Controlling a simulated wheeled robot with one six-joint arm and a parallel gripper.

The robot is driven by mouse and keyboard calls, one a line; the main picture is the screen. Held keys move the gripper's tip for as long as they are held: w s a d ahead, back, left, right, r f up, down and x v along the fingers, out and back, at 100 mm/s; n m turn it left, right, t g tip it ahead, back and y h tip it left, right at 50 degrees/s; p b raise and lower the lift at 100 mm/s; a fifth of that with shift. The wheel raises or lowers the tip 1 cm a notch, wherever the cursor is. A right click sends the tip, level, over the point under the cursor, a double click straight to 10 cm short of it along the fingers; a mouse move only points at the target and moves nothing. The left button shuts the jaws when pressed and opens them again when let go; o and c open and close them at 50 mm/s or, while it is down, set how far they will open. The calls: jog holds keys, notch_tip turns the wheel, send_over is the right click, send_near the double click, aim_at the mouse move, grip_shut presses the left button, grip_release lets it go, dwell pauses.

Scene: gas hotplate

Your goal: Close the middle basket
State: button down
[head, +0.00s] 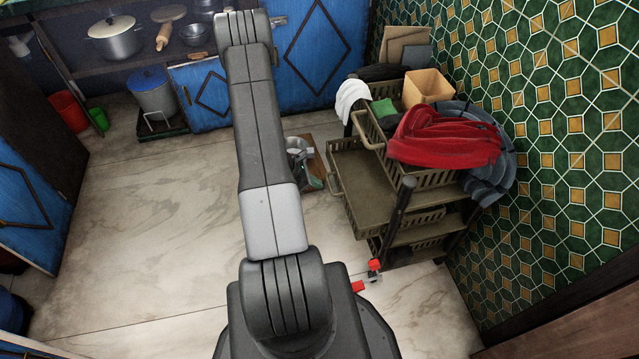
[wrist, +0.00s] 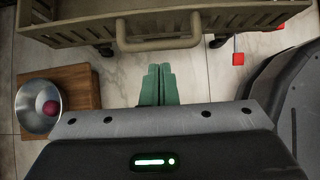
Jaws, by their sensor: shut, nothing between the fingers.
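The middle basket (head: 358,185) of the dark cart is pulled out to the left, with its handle (head: 333,185) on the outer side. In the wrist view a slatted basket (wrist: 75,32) spans the top, with its bar handle (wrist: 158,45) facing me. It looks like the same basket. My gripper (wrist: 156,86) is shut and empty, its green fingers pointing toward the handle, with a small gap in the picture. In the head view my arm hides most of the gripper.
The top basket (head: 378,140) also juts out, under a red cloth (head: 445,137) and a box. A metal bowl (wrist: 37,105) with a red ball sits on a wooden board (wrist: 78,82) left of my gripper. A tiled wall (head: 560,140) stands right; the floor (head: 150,220) left is clear.

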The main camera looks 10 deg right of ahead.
jog(key=shift+d+f, duration=0.15)
jog(key=shift+d, duration=0.6)
jog(key=d+b, duration=0.6)
jog(key=d, duration=0.3)
jog(key=shift+w+d+f, duration=0.1)
jog(key=shift+f, duration=0.05)
jog(key=shift+d, duration=0.4)
jog(key=shift+r, duration=0.2)
